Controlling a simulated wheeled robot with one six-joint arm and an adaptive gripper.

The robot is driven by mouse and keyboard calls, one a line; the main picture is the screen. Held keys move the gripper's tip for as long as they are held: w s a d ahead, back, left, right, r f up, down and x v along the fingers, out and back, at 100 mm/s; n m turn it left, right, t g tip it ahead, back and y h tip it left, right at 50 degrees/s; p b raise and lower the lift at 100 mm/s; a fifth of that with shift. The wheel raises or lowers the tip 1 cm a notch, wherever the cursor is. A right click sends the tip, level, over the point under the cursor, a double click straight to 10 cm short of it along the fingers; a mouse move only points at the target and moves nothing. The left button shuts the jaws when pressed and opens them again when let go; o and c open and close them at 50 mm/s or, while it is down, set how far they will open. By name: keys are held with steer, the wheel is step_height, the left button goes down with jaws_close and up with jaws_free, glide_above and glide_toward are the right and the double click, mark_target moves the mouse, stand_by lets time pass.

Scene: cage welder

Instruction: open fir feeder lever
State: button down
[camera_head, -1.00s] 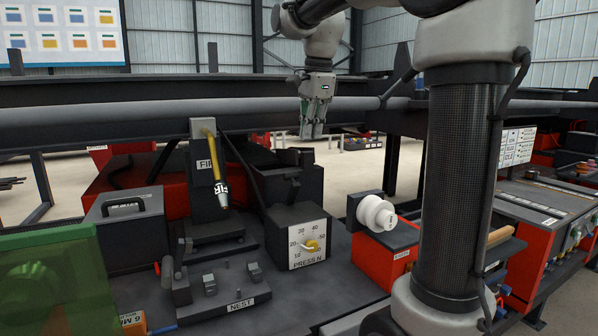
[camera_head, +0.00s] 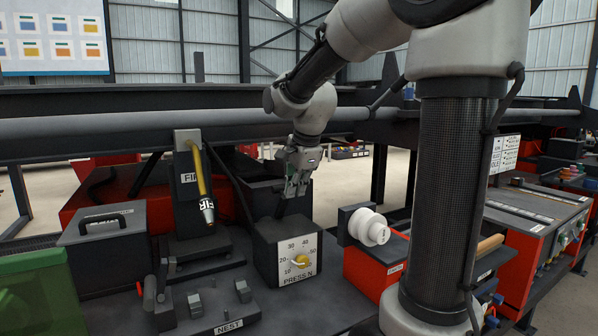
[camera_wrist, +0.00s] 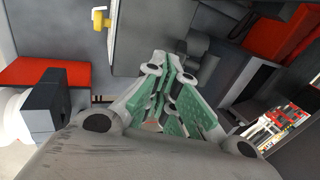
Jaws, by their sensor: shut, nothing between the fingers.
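The fir feeder (camera_head: 188,188) is a dark upright unit with a grey top and a FIR label, behind the nest. Its lever (camera_head: 199,170) is a yellow bar that hangs down from the top and slants right, with a dark, labelled FIR end and an orange tip. My gripper (camera_head: 290,192) is shut and empty. It points down above the press box, to the right of the lever and clearly apart from it. In the wrist view my gripper (camera_wrist: 172,75) shows its green finger pads together; I cannot make out the lever there.
The press box (camera_head: 287,250) with a dial and yellow knob (camera_head: 301,260) stands right of the feeder. A grey handled case (camera_head: 105,235) is at left. The nest fixture (camera_head: 205,305) lies in front. A white spool (camera_head: 370,227) is at right. A long rail (camera_head: 90,127) crosses behind.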

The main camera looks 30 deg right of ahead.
steer(key=w, duration=0.4)
steer(key=shift+w+r, duration=0.25)
steer(key=shift+w, duration=0.7)
steer(key=shift+s, duration=0.15)
